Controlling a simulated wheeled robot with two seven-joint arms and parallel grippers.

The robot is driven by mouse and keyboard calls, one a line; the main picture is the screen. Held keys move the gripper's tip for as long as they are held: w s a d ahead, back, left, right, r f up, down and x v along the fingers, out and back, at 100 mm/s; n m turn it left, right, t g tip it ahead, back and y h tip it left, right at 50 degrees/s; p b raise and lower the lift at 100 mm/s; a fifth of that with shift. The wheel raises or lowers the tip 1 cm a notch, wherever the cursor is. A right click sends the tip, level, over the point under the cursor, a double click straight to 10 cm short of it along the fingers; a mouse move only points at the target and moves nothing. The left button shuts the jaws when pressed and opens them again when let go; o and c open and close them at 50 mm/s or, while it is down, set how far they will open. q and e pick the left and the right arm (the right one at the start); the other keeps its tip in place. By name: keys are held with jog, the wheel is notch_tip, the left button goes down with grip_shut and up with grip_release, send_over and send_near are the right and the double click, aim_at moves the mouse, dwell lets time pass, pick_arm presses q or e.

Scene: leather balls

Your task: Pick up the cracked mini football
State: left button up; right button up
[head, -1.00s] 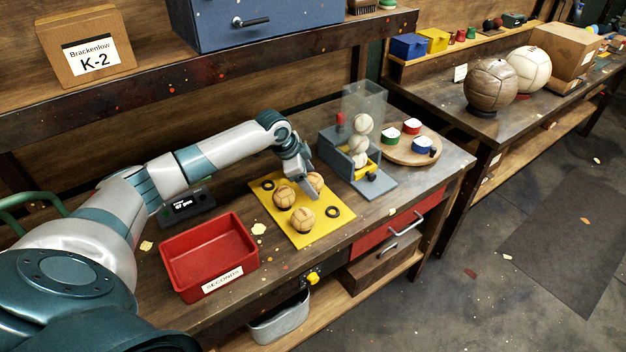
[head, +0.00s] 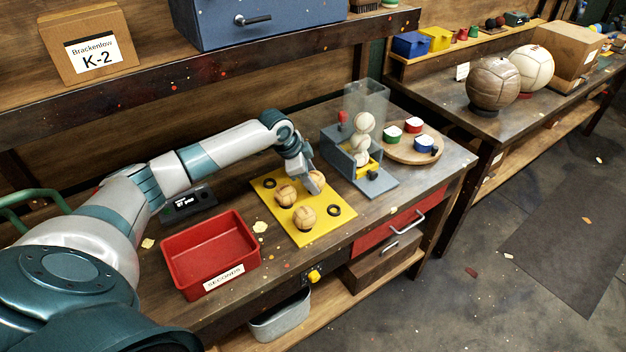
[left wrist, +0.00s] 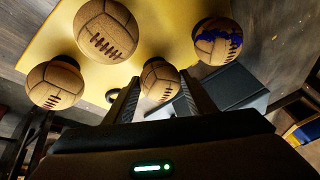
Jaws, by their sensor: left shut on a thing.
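My left gripper (head: 314,185) is shut on a small tan laced ball (left wrist: 160,80) at the far side of the yellow mat (head: 325,236). In the left wrist view the ball sits between the two fingertips; I cannot make out a crack on it. Two other tan balls show on the mat in the head view, a rear one (head: 285,195) and a front one (head: 304,217). The left wrist view also shows a ball with a jagged blue mark (left wrist: 219,42) right of the held one; the gripper seems to hide it in the head view. My right gripper is not in view.
A red tray (head: 212,250) labelled SECONDS stands left of the mat. Two black rings lie on the mat, one at the right (head: 334,211). A grey dispenser (head: 345,155) with white balls stands close behind the gripper, beside a round wooden board (head: 405,152) with coloured tins.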

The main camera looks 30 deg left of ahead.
aim_at(314, 173)
pick_arm(q)
jog(key=shift+r, duration=0.15)
jog(key=shift+r+b, duration=0.45)
jog(key=shift+r, duration=0.05)
notch_tip(314, 173, up, 2)
jog(key=shift+r+b, duration=0.1)
jog(key=shift+b, duration=0.45)
jog(key=s+d+r+b, duration=0.1)
jog(key=d+r+b, duration=0.2)
jog(key=d+r, duration=0.4)
jog(key=d, duration=0.4)
jog(key=shift+d+r, duration=0.3)
jog(key=shift+d, duration=0.05)
jog(key=shift+s+d, duration=0.1)
jog(key=shift+s, duration=0.05)
